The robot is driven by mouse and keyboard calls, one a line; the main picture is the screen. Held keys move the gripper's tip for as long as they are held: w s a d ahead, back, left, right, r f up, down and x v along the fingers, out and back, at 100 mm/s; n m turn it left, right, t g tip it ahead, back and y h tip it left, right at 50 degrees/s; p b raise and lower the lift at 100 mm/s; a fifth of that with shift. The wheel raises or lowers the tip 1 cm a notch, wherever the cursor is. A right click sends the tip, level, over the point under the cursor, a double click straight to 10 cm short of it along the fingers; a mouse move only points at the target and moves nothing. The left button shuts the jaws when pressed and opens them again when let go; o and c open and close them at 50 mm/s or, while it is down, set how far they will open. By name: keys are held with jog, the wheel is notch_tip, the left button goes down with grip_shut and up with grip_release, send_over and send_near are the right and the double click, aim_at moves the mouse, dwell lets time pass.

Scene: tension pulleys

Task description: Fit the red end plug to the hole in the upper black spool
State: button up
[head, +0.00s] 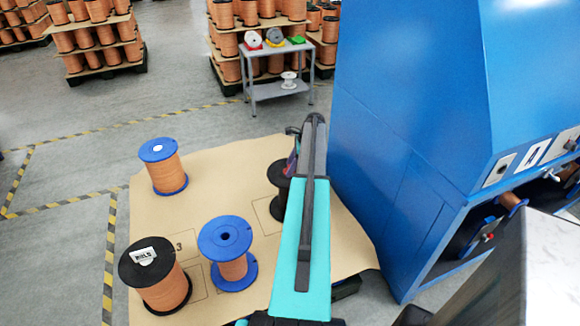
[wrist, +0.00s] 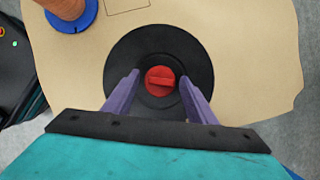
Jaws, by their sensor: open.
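In the wrist view, the red plug (wrist: 160,80) sits at the centre of a black spool flange (wrist: 128,55), over its hole. I cannot tell how deep it is seated. My gripper (wrist: 159,76) is open, with its two purple fingers on either side of the plug and apart from it. In the head view, this black spool (head: 278,172) stands at the right of the tan mat, partly hidden behind my arm. The plug is hidden there, and my gripper shows only in part near the spool.
The tan mat (head: 215,160) also holds a blue spool with a white centre (head: 158,150), an open-holed blue spool (head: 228,238) and a labelled black spool (head: 150,262). A tall blue machine (head: 400,150) stands close on the right. A grey trolley (head: 275,92) stands behind.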

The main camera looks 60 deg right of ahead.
jog(key=shift+r, duration=0.15)
jog(key=b+v, duration=0.2)
jog(key=v, duration=1.1)
jog(key=shift+s+r, duration=0.2)
jog(key=shift+r, duration=0.1)
dwell(0.5)
